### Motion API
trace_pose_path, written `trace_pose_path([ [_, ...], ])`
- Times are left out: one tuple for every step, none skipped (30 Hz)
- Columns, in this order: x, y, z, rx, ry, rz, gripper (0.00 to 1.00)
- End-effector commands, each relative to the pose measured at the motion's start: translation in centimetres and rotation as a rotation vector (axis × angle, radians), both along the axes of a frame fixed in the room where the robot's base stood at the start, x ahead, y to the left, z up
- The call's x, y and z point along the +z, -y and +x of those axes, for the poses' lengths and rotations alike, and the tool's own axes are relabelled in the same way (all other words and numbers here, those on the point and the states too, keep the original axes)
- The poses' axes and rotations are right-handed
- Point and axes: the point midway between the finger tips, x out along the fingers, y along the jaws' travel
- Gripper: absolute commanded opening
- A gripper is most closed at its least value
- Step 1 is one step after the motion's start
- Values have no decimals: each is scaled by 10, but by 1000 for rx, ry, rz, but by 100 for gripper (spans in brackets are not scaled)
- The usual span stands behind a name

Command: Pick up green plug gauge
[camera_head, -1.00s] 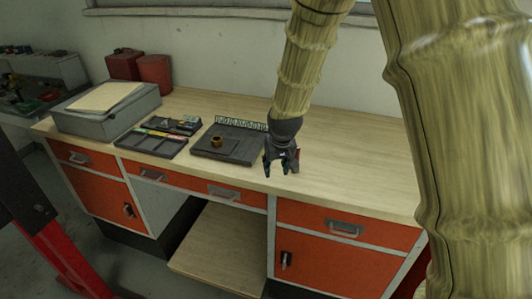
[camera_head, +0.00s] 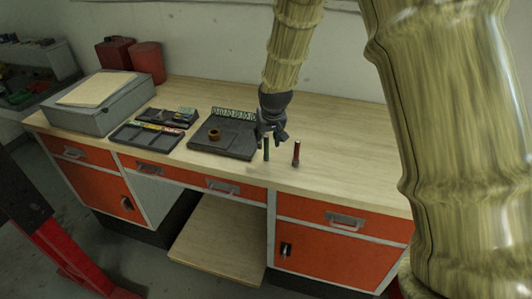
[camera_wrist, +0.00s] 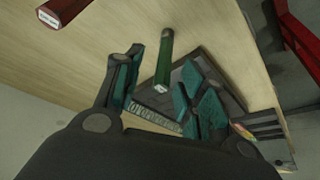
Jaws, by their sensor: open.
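The green plug gauge (camera_wrist: 164,58) stands upright on the bench in the wrist view, its labelled end facing the camera. In the head view it is a thin dark green post (camera_head: 266,149) close by my gripper (camera_head: 271,128). In the wrist view my gripper (camera_wrist: 165,95) is open and empty, with one finger on each side of the green gauge's labelled end. I cannot tell whether a finger touches it. A red plug gauge (camera_head: 296,153) stands to its right in the head view, and at the upper left in the wrist view (camera_wrist: 62,12).
A divided tray (camera_head: 148,135) and a grey case (camera_head: 98,103) are further left. The bench (camera_head: 345,160) is clear to the right. Its front edge is near the gauges.

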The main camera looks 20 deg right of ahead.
Motion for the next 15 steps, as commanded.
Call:
trace_pose_path([
  [-1,0,0,1,0,0,40],
  [-1,-1,1,1,0,0,40],
  [-2,-1,1,1,-1,0,40],
  [-3,-1,2,1,-1,0,40],
  [-4,-1,3,1,-2,0,40],
  [-6,-2,4,2,-3,0,40],
  [-7,-2,5,3,-3,0,40],
  [-9,-2,7,3,-3,0,40],
  [-12,-2,9,3,-3,0,40],
  [-14,-2,10,3,-3,0,40],
  [-16,-2,12,3,-2,0,40],
  [-18,-2,14,3,-2,0,40],
  [-21,-2,16,3,-3,0,40],
  [-23,-2,17,2,-3,0,40],
  [-26,-2,19,2,-3,0,40],
])
